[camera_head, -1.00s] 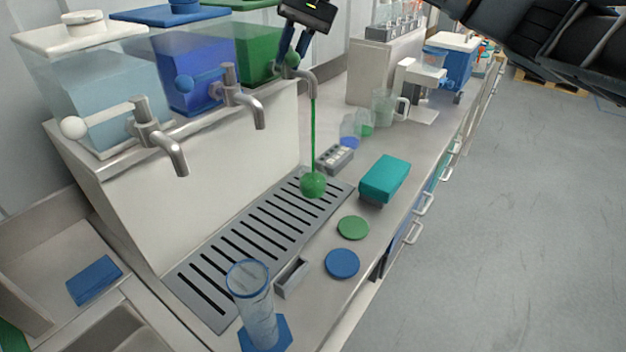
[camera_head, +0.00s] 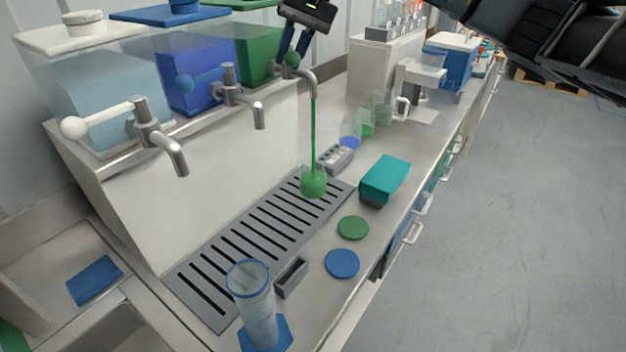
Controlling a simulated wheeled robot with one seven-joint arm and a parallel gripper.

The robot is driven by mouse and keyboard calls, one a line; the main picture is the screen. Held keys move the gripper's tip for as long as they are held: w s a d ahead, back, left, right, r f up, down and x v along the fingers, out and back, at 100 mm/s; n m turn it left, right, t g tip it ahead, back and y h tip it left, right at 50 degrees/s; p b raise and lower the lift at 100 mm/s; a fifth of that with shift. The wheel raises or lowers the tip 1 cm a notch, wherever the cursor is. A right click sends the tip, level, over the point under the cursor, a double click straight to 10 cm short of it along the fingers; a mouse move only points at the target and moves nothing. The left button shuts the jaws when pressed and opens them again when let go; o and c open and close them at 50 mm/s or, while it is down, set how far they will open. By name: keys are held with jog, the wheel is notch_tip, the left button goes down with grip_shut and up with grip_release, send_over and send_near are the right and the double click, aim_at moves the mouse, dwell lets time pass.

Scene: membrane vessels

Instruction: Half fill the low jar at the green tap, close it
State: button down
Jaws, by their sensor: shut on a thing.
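The low jar (camera_head: 313,184) is small and clear. It stands on the drip tray (camera_head: 250,232) under the green tap (camera_head: 308,78), with green liquid in it; its exact level is hard to read. A thin green stream runs from the spout into the jar. My gripper (camera_head: 291,50) is at the green tap, shut on its green knob (camera_head: 292,59). The green tank (camera_head: 245,50) stands behind it. A green disc (camera_head: 353,228) and a blue disc (camera_head: 342,264), which look like lids, lie flat on the counter right of the tray.
Blue (camera_head: 245,97) and clear-tank (camera_head: 160,135) taps stand to the left. A tall cylinder (camera_head: 254,300) stands at the front. A teal box (camera_head: 385,180), a small grey rack (camera_head: 337,159) and glassware are to the right. The floor at right is clear.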

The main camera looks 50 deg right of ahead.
jog(key=shift+s+f, duration=0.1)
jog(key=shift+f, duration=0.15)
jog(key=w+m+h, duration=0.1)
jog(key=m, duration=0.2)
jog(key=w+a+m+t+h, duration=0.1)
jog(key=m, duration=0.2)
jog(key=w+m+h, duration=0.1)
jog(key=w+m, duration=0.1)
jog(key=m, duration=0.2)
jog(key=shift+a+h, duration=0.3)
jog(key=shift+a, duration=0.1)
jog(key=c, duration=1.2)
grip_release()
jog(key=shift+w, duration=0.15)
jog(key=shift+o, duration=0.7)
jog(key=shift+r, duration=0.15)
jog(key=b+v, duration=0.1)
jog(key=v, duration=0.6)
jog(key=shift+s+r, duration=0.3)
jog(key=shift+r, duration=0.05)
